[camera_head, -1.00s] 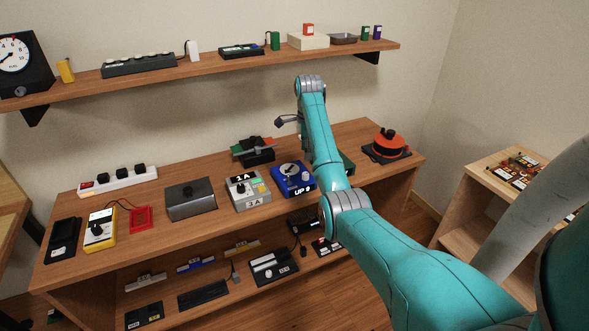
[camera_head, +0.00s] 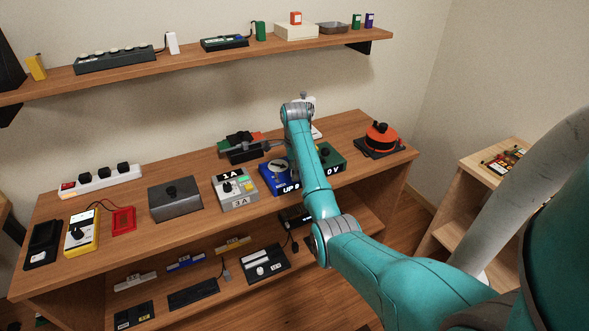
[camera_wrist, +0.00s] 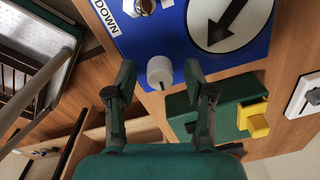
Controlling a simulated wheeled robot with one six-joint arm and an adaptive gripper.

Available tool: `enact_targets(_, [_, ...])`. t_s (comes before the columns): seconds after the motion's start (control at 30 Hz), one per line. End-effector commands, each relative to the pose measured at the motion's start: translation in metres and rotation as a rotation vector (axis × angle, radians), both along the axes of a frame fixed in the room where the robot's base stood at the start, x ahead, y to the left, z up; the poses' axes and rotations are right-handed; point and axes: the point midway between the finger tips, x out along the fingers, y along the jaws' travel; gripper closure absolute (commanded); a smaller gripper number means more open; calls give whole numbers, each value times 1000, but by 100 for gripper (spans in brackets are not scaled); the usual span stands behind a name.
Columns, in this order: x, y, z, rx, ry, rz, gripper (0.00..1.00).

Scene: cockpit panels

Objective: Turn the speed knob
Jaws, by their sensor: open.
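In the wrist view, a blue box (camera_wrist: 141,42) carries a white knob (camera_wrist: 159,69), a white round dial with a black arrow (camera_wrist: 226,22), a metal switch and a label reading DOWN. No lettering marks which knob is for speed. My gripper (camera_wrist: 159,75) is open and empty, its two dark fingertips appearing on either side of the white knob. In the head view, the blue box (camera_head: 268,186) stands on the bench, partly covered by my arm; my gripper is hidden there.
A green box (camera_wrist: 215,117) with a yellow knob (camera_wrist: 255,118) lies close beside the blue box. A grey box (camera_head: 230,203) labelled 1A stands left of it, and an orange-and-black round device (camera_head: 381,138) stands at right. A loaded wall shelf (camera_head: 190,61) hangs above the bench.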

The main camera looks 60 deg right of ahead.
Motion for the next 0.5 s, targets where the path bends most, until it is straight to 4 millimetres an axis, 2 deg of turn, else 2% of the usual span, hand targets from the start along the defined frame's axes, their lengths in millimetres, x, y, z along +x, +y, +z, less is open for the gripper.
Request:
enact_targets(0.17, [0, 0, 0, 0, 0, 0, 47])
enact_targets(0.2, [0, 0, 0, 0, 0, 0, 49])
enact_targets(0.4, [0, 0, 0, 0, 0, 0, 99])
enact_targets(0.5, [0, 0, 0, 0, 0, 0, 100])
